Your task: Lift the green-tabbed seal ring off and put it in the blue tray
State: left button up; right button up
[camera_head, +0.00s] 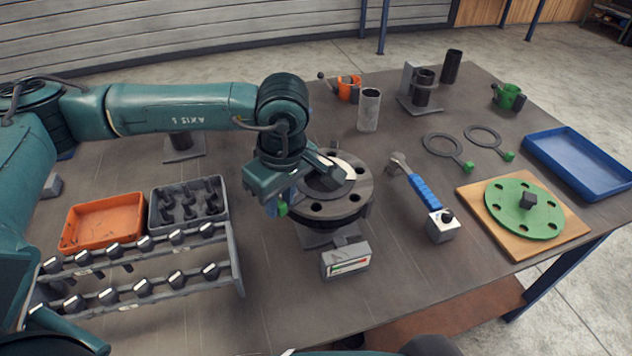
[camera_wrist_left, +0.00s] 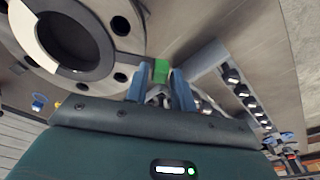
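The flange (camera_head: 350,204) stands on a block mid-table, its bolt holes empty; it fills the upper left of the left wrist view (camera_wrist_left: 125,70). A green tab (camera_head: 282,208) sticks out at its near-left rim. The ring behind this tab is hard to make out, partly hidden by my arm. My left gripper (camera_head: 279,202) is low at the tab. In the left wrist view, its fingers stand apart on either side of the green tab (camera_wrist_left: 160,71), with narrow gaps showing. The blue tray (camera_head: 582,163) is empty at the far right. My right gripper is out of view.
Two dark rings with green tabs (camera_head: 442,146) lie flat before the tray. An orange bin (camera_head: 103,222) and socket rack stand left.

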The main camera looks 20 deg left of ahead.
pick_arm(q)
grip_shut()
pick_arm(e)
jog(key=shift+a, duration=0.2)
pick_arm(q)
notch_tip(320, 180, up, 10)
jog(key=b, duration=0.1)
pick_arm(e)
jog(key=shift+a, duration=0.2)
pick_arm(q)
jog(key=shift+r, duration=0.1)
